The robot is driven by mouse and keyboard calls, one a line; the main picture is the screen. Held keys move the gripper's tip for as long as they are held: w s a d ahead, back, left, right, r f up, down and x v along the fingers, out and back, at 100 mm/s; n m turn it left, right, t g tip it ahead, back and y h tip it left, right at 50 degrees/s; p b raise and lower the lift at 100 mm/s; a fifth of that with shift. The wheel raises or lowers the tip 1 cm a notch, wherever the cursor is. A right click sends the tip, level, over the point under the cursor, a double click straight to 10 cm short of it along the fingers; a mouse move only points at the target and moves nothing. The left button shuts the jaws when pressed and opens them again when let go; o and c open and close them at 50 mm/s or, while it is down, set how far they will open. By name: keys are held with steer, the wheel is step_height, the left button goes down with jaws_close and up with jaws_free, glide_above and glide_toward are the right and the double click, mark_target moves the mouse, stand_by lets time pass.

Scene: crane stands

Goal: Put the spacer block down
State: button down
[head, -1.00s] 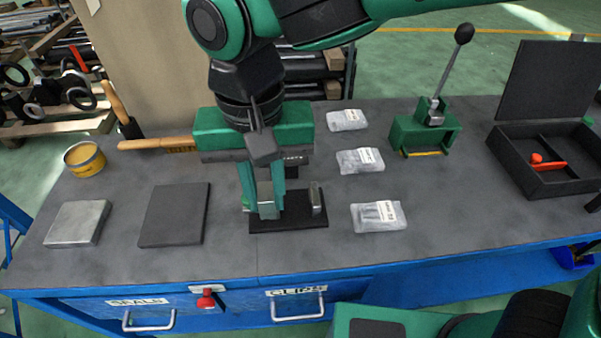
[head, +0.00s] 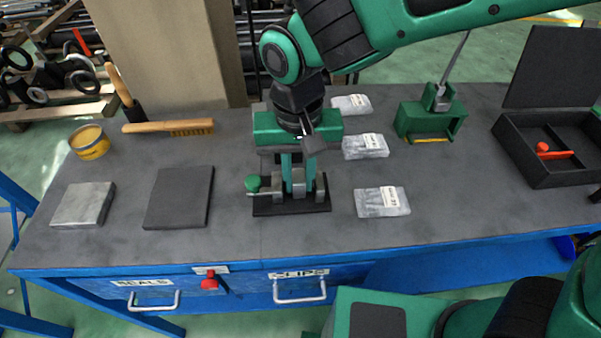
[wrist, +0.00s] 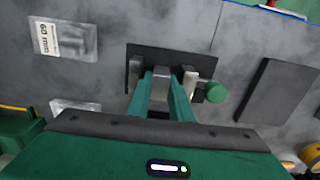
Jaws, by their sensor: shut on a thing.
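A small light-grey metal block, which I take as the spacer block (wrist: 161,77), is between my fingertips. In the head view the spacer block (head: 298,190) stands out little behind the fingers. My gripper (head: 297,178) points down, shut on the block, over the middle of a small vice with a black base (head: 290,209). The block is between the vice's two grey jaws, with the green knob (head: 253,183) on the left; in the wrist view the knob (wrist: 215,92) is on the right. I cannot tell whether the block touches the base.
A dark square pad (head: 180,198) and a grey metal plate (head: 84,204) lie left of the vice. Clear labelled bags (head: 382,202) lie to its right. A brush (head: 170,127), yellow tin (head: 89,142), green lever press (head: 430,120) and black open box (head: 550,150) stand further off.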

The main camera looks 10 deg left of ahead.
mark_target(299, 176)
steer(key=shift+f, duration=0.1)
steer(key=c, duration=1.9)
jaws_free()
steer(key=shift+o, duration=0.2)
step_height(299, 176, up, 12)
